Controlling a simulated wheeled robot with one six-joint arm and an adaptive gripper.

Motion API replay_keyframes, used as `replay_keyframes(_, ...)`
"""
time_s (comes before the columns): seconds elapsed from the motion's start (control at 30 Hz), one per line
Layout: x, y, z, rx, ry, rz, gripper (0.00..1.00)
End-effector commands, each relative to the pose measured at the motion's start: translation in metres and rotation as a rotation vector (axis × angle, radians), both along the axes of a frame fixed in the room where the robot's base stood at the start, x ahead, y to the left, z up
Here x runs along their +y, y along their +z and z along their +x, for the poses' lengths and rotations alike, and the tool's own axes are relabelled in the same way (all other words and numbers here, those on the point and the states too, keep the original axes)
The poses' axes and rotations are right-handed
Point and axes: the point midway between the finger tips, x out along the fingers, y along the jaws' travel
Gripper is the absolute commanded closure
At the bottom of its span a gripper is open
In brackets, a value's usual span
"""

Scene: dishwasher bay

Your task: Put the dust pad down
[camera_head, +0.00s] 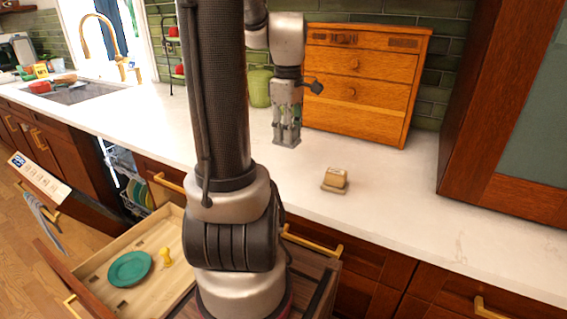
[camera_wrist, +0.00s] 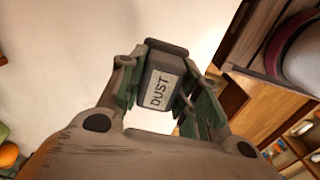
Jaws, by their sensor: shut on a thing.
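The dust pad (camera_wrist: 158,88) is a dark grey block with a pale label reading "DUST". It sits between the two fingers of my gripper (camera_wrist: 160,95) in the wrist view. In the head view my gripper (camera_head: 287,128) points down over the white counter (camera_head: 390,215), in front of the wooden drawer box. The grey pad (camera_head: 287,143) shows small at the fingertips there. It looks above the counter, but the exact gap is hard to judge.
A tan block on a grey base (camera_head: 335,180) stands on the counter to the right. The wooden drawer box (camera_head: 362,82) stands behind, with a green canister (camera_head: 259,88) beside it. An open drawer (camera_head: 172,225) holds a green plate (camera_head: 130,269). The right counter is clear.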

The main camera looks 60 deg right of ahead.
Motion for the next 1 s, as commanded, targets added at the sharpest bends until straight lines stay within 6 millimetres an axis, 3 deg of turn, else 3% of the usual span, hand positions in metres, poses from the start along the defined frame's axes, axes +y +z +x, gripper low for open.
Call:
replay_keyframes(0.3,0.001,-0.053,-0.004,0.002,0.001,0.004,0.89)
replay_keyframes(0.6,0.001,-0.091,-0.004,0.002,0.000,0.004,0.89)
replay_keyframes(1.0,0.001,-0.099,-0.003,0.000,0.000,0.001,0.89)
